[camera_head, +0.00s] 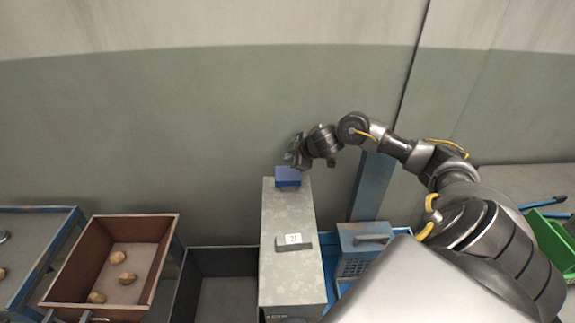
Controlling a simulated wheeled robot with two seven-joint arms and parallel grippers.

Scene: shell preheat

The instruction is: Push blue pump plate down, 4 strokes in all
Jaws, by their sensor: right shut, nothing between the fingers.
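The blue pump plate (287,177) sits on top at the far end of a tall grey metal cabinet (285,215). My right gripper (292,158) is shut and empty, just above the plate's far edge. I cannot tell whether its fingertips touch the plate. My right arm reaches in from the right. My left gripper is not in view.
A grey block with a label (294,241) lies on the cabinet's near part. A brown crate (163,262) with several roundish tan lumps and a dark bin (222,252) stand left. A blue-grey basket (362,243) stands right, and a green crate (553,246) farther right. A wall closes the back.

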